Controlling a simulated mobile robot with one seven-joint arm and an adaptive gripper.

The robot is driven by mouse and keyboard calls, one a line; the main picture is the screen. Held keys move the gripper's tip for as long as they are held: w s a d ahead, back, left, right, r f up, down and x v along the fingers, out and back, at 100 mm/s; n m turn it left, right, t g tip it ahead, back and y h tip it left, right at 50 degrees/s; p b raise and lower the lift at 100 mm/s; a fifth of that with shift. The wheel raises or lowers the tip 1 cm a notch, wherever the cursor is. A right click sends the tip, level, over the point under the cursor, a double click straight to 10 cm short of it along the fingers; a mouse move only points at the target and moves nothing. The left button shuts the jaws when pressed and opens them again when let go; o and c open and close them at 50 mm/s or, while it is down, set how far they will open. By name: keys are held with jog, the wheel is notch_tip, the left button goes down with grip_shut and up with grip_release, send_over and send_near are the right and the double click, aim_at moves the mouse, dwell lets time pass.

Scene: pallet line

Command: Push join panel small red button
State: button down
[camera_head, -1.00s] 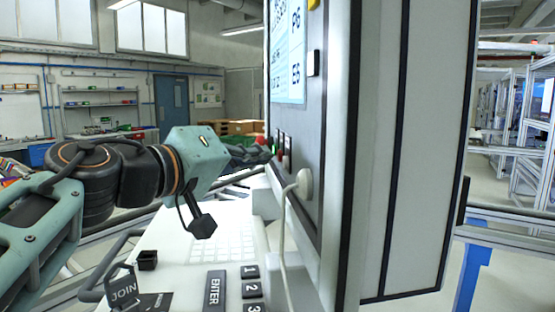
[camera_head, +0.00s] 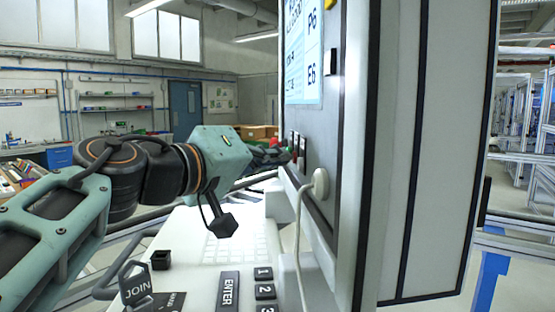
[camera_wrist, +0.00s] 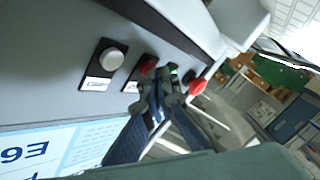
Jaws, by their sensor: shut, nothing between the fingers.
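The panel (camera_head: 345,195) is a tall grey-white box with a screen, seen nearly edge-on in the head view. In the wrist view its grey face (camera_wrist: 50,75) carries a silver round button (camera_wrist: 110,58) and a small red button (camera_wrist: 148,63), each on a black plate. A larger red knob (camera_wrist: 198,86) stands out further right. My gripper (camera_head: 270,157) is shut and empty beside the panel's button side. In the wrist view its fingertips (camera_wrist: 162,85) overlap the lower part of the small red button. I cannot tell whether they touch it.
Below the arm is a white console with a keypad (camera_head: 230,245), an ENTER key (camera_head: 229,290) and a JOIN tag (camera_head: 137,287). A white cable (camera_head: 300,235) hangs from the panel's face. Shelves and a blue door (camera_head: 185,108) stand far behind.

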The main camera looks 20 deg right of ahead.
jog(key=shift+s+d, duration=0.1)
jog(key=shift+d, duration=0.15)
dwell(0.4)
jog(key=shift+a, duration=0.15)
jog(key=shift+w+a+b, duration=0.25)
jog(key=shift+a+b, duration=0.05)
jog(key=shift+a, duration=0.4)
jog(key=a, duration=0.2)
jog(key=w+a, duration=0.1)
jog(key=a, duration=0.2)
dwell(0.9)
